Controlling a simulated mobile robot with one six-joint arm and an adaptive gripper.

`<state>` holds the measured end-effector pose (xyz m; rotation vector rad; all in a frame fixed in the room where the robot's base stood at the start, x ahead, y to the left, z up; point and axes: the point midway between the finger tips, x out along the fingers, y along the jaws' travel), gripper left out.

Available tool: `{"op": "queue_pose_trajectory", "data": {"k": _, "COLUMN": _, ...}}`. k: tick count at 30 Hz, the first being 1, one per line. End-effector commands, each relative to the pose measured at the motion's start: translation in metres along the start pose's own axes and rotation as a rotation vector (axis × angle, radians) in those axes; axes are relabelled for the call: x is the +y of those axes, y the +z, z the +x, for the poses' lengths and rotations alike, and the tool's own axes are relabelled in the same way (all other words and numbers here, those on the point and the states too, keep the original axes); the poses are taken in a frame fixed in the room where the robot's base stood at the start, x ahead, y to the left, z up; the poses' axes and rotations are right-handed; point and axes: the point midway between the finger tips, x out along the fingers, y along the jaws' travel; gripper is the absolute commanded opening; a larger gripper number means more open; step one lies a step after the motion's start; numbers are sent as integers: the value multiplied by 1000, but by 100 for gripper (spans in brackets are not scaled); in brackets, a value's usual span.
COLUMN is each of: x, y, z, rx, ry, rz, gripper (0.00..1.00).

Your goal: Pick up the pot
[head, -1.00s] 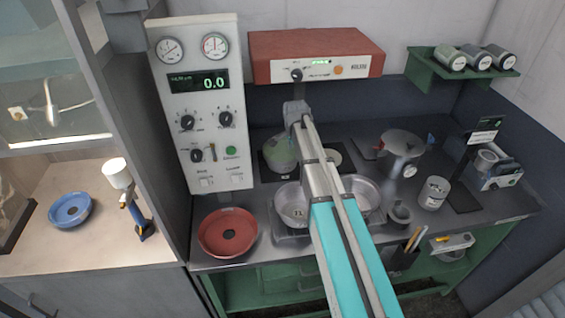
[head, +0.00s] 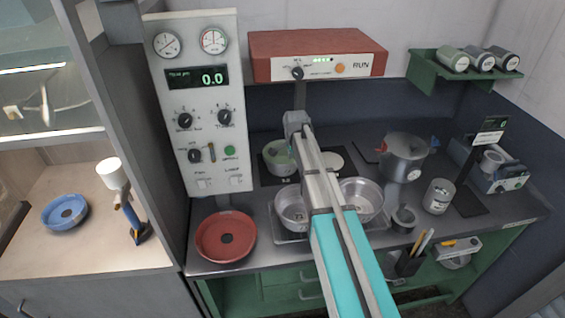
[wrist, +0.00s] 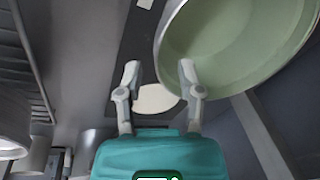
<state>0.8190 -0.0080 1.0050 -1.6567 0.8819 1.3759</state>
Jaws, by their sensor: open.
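The pot (head: 277,162), with a pale green inside, stands on the dark cooking area at the back of the counter, left of my arm. In the wrist view, its large round bowl (wrist: 235,50) fills the upper right. My gripper (wrist: 160,70) is open, with its two fingers apart and nothing held between them. The right finger overlaps the pot's near rim in the picture; I cannot tell whether it touches. In the head view my arm's end is just right of the pot, and the fingers cannot be made out.
A pale round disc (head: 333,161) lies right of the pot. Two metal bowls (head: 361,198) sit in front, partly behind my arm. A red pan (head: 226,237) is at the front left. A control panel (head: 199,100) stands at left, and a red box (head: 318,54) overhangs the back.

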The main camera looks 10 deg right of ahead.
Motion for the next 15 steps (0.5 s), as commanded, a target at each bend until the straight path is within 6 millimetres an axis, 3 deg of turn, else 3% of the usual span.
{"op": "queue_pose_trajectory", "data": {"k": 15, "x": -1, "y": -1, "z": 28, "rx": 0, "ry": 0, "rz": 1, "gripper": 48}}
